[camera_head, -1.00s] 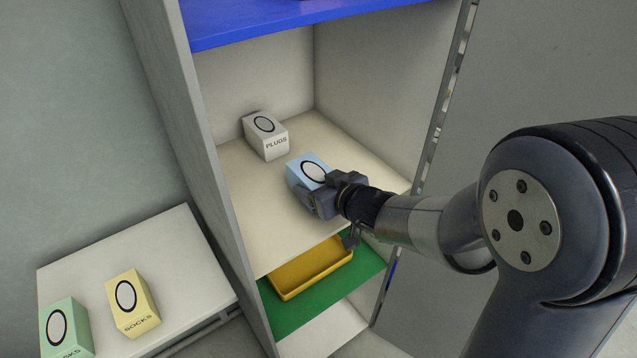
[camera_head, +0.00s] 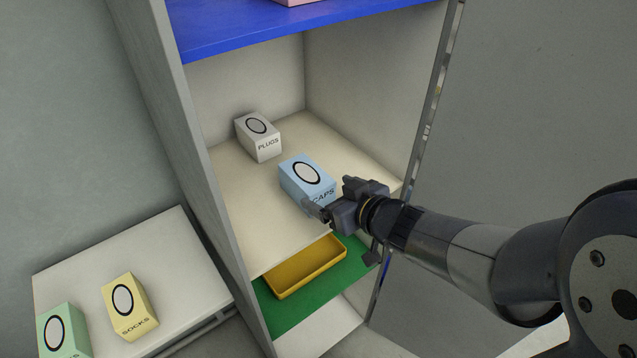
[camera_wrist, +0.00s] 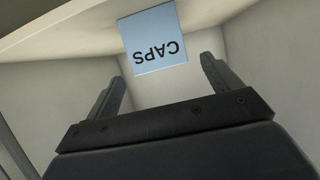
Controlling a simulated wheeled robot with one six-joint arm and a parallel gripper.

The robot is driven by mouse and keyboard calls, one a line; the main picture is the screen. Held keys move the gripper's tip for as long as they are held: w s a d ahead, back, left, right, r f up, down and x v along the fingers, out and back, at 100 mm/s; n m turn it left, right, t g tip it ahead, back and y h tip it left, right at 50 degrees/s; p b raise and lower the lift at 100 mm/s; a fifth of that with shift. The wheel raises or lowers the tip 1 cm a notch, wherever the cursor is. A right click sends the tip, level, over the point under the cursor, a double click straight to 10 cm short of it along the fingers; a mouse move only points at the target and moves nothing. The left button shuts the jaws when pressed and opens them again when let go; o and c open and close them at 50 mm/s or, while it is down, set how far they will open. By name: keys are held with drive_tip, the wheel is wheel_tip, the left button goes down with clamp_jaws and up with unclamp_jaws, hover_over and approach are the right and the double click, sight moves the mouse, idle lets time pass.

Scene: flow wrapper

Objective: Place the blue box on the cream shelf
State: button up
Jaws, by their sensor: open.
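The blue box (camera_head: 306,181), marked CAPS, sits on the cream shelf (camera_head: 250,225), right of the middle. It also shows in the wrist view (camera_wrist: 153,40), upside down, with its CAPS face toward the camera. My gripper (camera_head: 328,203) is at the shelf's front edge, just in front of the box. In the wrist view my gripper (camera_wrist: 163,90) has its fingers spread wide, with nothing between them. The box stands beyond the fingertips, apart from them.
A grey PLUGS box (camera_head: 258,137) stands behind the blue box on the same shelf. A blue shelf (camera_head: 240,36) is above. A green shelf (camera_head: 300,303) with a yellow tray (camera_head: 310,270) is below. A side table (camera_head: 190,260) at left holds a yellow SOCKS box (camera_head: 130,307) and a green box (camera_head: 62,332).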

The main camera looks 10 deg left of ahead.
drive_tip(key=shift+p+v, duration=0.4)
drive_tip(key=shift+v, duration=1.65)
